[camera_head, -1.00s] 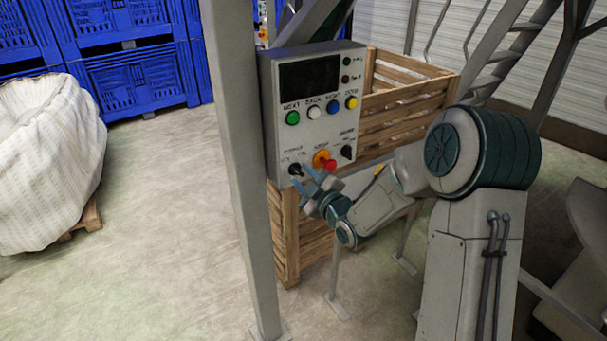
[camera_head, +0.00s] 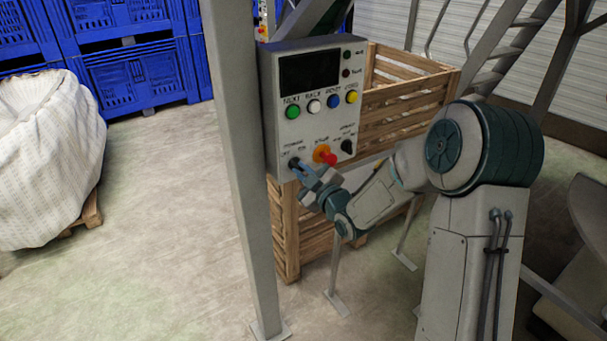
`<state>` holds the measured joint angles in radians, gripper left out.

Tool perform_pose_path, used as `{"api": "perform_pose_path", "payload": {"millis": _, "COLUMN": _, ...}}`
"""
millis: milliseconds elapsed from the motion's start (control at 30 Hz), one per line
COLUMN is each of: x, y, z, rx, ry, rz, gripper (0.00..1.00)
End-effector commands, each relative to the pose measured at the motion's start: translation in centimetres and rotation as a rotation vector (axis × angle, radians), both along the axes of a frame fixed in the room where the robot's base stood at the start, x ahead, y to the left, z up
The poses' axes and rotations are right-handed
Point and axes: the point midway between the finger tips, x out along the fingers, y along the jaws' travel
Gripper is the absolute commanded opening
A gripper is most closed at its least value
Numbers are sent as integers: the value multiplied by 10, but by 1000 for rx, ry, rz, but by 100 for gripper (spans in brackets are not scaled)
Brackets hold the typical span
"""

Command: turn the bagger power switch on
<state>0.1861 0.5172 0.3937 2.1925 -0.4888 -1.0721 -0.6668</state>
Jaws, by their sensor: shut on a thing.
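The grey control box (camera_head: 312,120) is fixed beside a grey post, with a dark screen at its top and coloured buttons below. The power switch (camera_head: 293,162) is the small black knob at the lower left of the panel, under a power label with off and on marks. The red and orange stop button (camera_head: 326,155) is just right of the fingers. Another black knob (camera_head: 347,146) is farther right.
The grey post (camera_head: 240,170) stands close at the left of the box. A wooden crate (camera_head: 405,105) is behind it. Metal stairs (camera_head: 500,55) rise at the right. A white bulk bag (camera_head: 45,160) and blue crates (camera_head: 130,75) stand left. The floor between is open.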

Motion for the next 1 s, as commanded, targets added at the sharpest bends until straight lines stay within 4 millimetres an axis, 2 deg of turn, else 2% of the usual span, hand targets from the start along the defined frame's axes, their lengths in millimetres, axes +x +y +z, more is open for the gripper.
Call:
{"api": "perform_pose_path", "payload": {"millis": 267, "x": 0, "y": 0, "z": -4, "rx": 173, "ry": 115, "rz": 0, "gripper": 0}}
{"api": "perform_pose_path", "payload": {"millis": 1000, "x": 1, "y": -1, "z": 0, "rx": 758, "ry": 511, "rz": 0, "gripper": 0}}
